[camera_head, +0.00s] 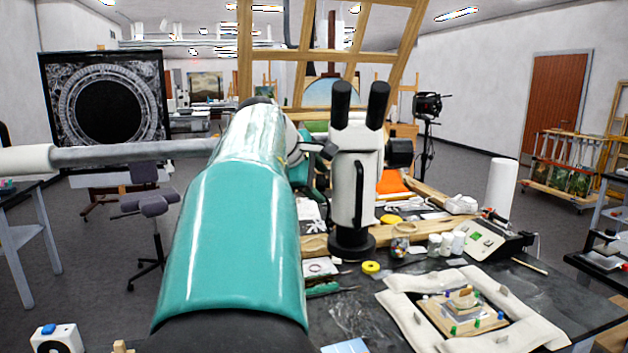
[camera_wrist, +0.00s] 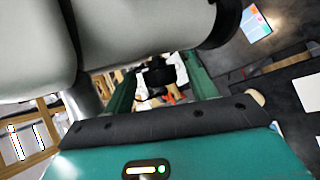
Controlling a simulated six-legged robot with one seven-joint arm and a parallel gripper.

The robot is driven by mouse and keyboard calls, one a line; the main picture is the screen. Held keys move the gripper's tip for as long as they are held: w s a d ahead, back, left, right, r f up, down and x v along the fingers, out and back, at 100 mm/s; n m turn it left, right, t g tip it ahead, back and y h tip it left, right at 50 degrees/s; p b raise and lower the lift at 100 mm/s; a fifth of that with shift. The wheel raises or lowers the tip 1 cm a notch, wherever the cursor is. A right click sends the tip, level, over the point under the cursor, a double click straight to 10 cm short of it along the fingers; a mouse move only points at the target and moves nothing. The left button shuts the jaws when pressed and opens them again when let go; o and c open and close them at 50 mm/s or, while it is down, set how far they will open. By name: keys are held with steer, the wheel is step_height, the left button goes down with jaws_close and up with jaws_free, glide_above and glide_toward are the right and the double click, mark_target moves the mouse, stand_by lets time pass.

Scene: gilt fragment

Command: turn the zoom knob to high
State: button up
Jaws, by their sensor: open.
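The microscope (camera_head: 352,185) stands upright on the bench, with a white body, two black eyepieces and a black foot. A black knob (camera_head: 400,152) sticks out on its right side. A smaller black part (camera_head: 328,151) shows on its left side, close to the end of my arm. My gripper (camera_wrist: 160,68) is open, its two green fingers spread. A dark round knob-like part (camera_wrist: 159,78) shows between the fingers in the wrist view; contact cannot be told. My arm hides most of the gripper in the head view. The zoom setting cannot be read.
Around the microscope foot lie a yellow tape roll (camera_head: 371,267), a glass jar (camera_head: 400,246) and small white jars (camera_head: 447,243). A padded frame (camera_head: 405,316) holding a fragment lies at the front right. A white roll (camera_head: 500,187) stands behind a control box (camera_head: 490,240).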

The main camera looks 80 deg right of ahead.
steer(key=shift+c, duration=0.5)
steer(key=c, duration=0.9)
steer(key=h, duration=0.2)
steer(key=m+h, duration=0.1)
steer(key=shift+a+f, duration=0.2)
steer(key=shift+a, duration=0.05)
steer(key=m+h, duration=0.1)
steer(key=h, duration=0.3)
steer(key=shift+f+m+h, duration=0.4)
steer(key=m+h, duration=0.1)
steer(key=h, duration=0.1)
steer(key=f+m+g+h, duration=0.1)
steer(key=h, duration=0.1)
steer(key=shift+m, duration=0.3)
steer(key=shift+d+f+m+g+h, duration=0.1)
steer(key=shift+d+m+g+h, duration=0.1)
steer(key=shift+m+g+h, duration=1.2)
steer(key=shift+s, duration=0.1)
